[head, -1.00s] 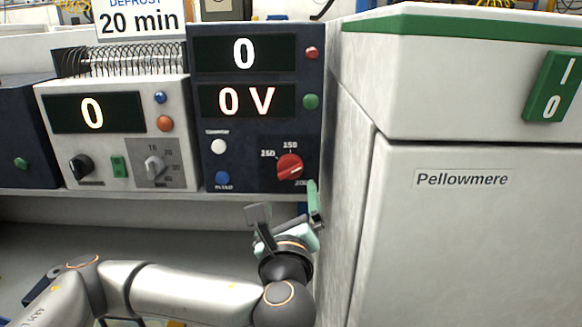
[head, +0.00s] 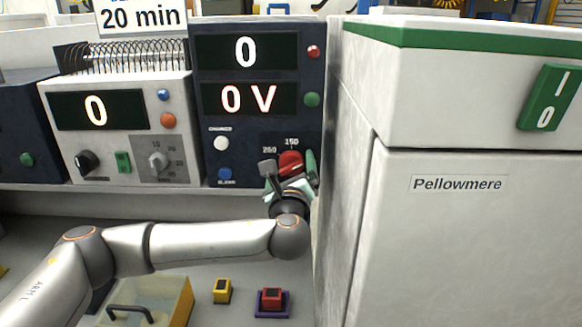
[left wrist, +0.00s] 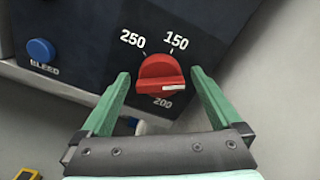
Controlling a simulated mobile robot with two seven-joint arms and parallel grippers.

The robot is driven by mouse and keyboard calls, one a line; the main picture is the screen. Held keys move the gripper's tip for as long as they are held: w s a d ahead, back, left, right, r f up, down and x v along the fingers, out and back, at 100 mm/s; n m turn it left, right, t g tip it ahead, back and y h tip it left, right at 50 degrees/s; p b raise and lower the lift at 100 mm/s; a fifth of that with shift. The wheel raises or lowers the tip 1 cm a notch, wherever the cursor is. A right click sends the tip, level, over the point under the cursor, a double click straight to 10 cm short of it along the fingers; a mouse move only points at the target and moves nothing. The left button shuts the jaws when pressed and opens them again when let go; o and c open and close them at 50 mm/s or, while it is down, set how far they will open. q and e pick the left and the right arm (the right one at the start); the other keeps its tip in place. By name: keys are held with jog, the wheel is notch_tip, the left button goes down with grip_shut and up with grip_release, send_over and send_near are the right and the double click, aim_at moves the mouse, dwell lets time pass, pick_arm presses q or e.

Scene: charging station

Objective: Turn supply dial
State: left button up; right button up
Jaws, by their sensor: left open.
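The red supply dial (head: 291,161) is on the dark blue unit with the "0" and "0 V" displays. In the left wrist view the dial (left wrist: 158,70) has a white mark pointing right, between the 150 and 200 labels. The 250 label is at its upper left. My left gripper (head: 289,166) is open, with its green fingers on either side of the dial. In the left wrist view gaps show between the fingers and the dial, and I see no contact. My right gripper is in neither view.
A white Pellowmere cabinet (head: 455,230) stands close on the right. A blue BLEED button (head: 225,174) is left of the dial. A grey unit (head: 130,140) with knobs is further left.

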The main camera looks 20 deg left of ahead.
pick_arm(q)
jog(key=c, duration=1.4)
jog(key=shift+o, duration=0.2)
jog(key=shift+f, duration=0.1)
jog(key=shift+f+n+b, duration=0.15)
jog(key=shift+n+b, duration=0.6)
jog(key=shift+n, duration=0.25)
jog(key=n+b, duration=0.1)
jog(key=n, duration=0.1)
jog(key=shift+n, duration=0.3)
jog(key=n+b, duration=0.1)
jog(key=n, duration=0.2)
jog(key=shift+n+b, duration=0.3)
jog(key=shift+b, duration=0.05)
jog(key=shift+n+b, duration=0.45)
jog(key=shift+n, duration=1.05)
